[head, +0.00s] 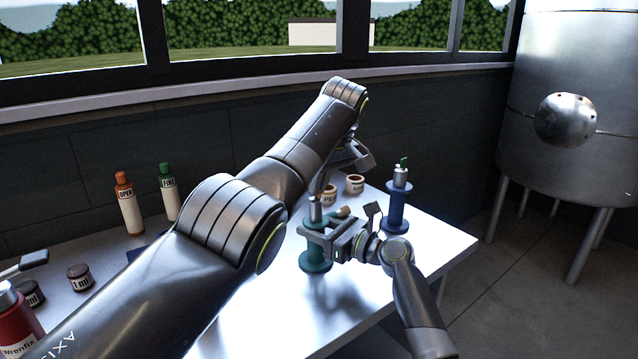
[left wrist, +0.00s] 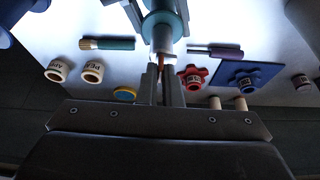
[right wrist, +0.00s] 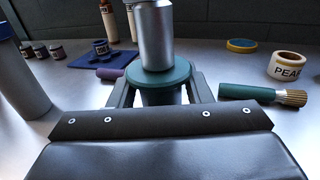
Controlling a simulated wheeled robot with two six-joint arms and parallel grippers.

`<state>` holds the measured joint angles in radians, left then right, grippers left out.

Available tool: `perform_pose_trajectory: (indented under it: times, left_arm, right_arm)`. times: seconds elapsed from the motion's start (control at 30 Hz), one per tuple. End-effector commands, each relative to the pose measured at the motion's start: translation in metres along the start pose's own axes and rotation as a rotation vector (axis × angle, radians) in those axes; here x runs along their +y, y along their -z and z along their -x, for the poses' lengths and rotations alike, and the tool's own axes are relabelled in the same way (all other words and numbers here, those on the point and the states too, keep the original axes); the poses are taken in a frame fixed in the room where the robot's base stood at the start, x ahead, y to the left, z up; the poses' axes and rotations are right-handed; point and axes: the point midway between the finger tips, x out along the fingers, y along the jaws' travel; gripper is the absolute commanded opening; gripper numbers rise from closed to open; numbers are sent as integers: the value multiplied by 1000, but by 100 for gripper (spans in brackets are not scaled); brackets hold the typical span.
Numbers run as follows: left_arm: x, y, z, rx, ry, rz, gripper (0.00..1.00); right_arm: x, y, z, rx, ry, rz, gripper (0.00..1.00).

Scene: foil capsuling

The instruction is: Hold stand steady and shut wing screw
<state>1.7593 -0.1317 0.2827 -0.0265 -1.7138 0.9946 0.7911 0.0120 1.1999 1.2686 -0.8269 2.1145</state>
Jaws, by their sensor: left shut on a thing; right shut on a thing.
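The teal stand (head: 316,250) stands upright on the table, with a grey metal cylinder (right wrist: 155,38) on top. My right gripper (head: 318,232) is shut on the stand's column just below its teal collar (right wrist: 162,74), with a finger on each side in the right wrist view (right wrist: 160,95). My left gripper (head: 330,178) is above, beside the stand's top. In the left wrist view its fingers (left wrist: 162,68) are closed around a small orange-brown piece, seemingly the wing screw (left wrist: 161,60), next to the metal cylinder. The screw's wings are mostly hidden by the fingers.
A blue stand (head: 397,205) stands to the right. Label rolls (head: 355,184), a teal-handled brush (right wrist: 250,92) and a yellow disc (left wrist: 124,94) lie nearby. A red knob lies near a blue mat (left wrist: 262,72). Bottles (head: 130,205) and jars stand left. The table's front right is clear.

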Motion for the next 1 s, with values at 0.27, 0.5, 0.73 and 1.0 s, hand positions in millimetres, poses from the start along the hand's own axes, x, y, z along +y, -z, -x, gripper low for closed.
perform_pose_trajectory:
  times: [0.27,0.5,0.73,1.0]
  left_arm:
    - [0,1,0,3,-1,1,21]
    - [0,0,0,1,0,0,27]
    - [0,0,0,0,0,-1,27]
    - [0,0,-1,-2,-22,-51,27]
  right_arm:
    - [0,1,0,1,-1,-2,7]
    - [0,1,0,1,-1,-2,7]
    - [0,0,0,0,-1,-2,7]
    - [0,0,0,0,0,-1,7]
